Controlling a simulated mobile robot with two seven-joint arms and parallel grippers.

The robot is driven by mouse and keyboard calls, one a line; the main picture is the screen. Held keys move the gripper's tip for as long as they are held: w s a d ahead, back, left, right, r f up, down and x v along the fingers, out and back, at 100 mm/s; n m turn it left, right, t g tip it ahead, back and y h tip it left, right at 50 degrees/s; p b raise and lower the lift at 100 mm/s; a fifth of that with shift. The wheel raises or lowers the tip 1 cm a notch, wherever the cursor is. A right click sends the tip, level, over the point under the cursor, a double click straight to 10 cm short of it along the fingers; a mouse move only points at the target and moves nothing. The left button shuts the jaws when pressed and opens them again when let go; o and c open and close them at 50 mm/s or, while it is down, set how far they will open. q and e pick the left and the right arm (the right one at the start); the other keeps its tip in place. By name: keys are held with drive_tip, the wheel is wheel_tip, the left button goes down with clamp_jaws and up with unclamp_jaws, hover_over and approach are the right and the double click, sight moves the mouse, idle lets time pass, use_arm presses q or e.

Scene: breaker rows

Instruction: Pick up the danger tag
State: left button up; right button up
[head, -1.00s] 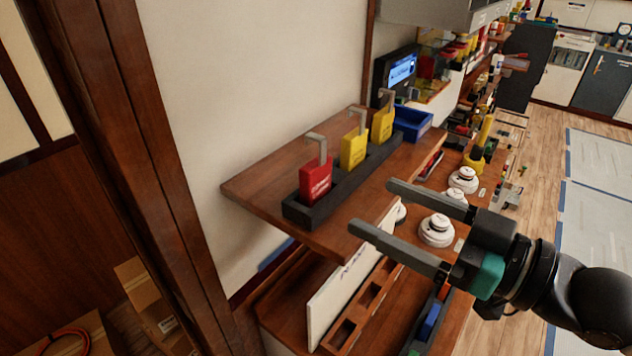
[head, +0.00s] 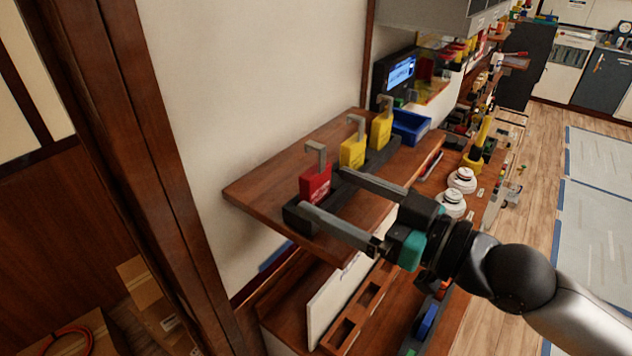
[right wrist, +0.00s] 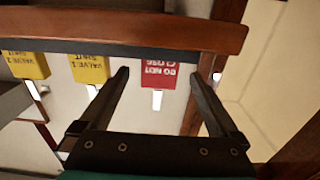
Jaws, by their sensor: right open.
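The danger tag looks to be the red tag (head: 315,183) with a grey hook on top. It stands at the near end of a dark holder (head: 295,217) on the upper wooden shelf. Two yellow tags (head: 352,151) (head: 381,132) stand behind it in the same holder. My right gripper (head: 324,190) is open, with its fingertips close to the red tag. In the right wrist view the red tag (right wrist: 158,76) shows between the two open fingers, lettered and upside down. Whether the fingers reach around it is unclear. My left gripper is not in view.
A blue bin (head: 411,127) and a lit screen (head: 400,73) are behind the holder. Below the shelf, a lower bench carries white round devices (head: 461,181) and a wooden slotted tray (head: 352,317). A wooden post (head: 150,150) stands left.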

sight(321, 186)
drive_tip(key=shift+p+x, duration=0.45)
drive_tip(key=shift+x, duration=1.4)
drive_tip(key=shift+f, duration=0.1)
drive_tip(key=c, duration=1.4)
drive_tip(key=shift+c, duration=0.2)
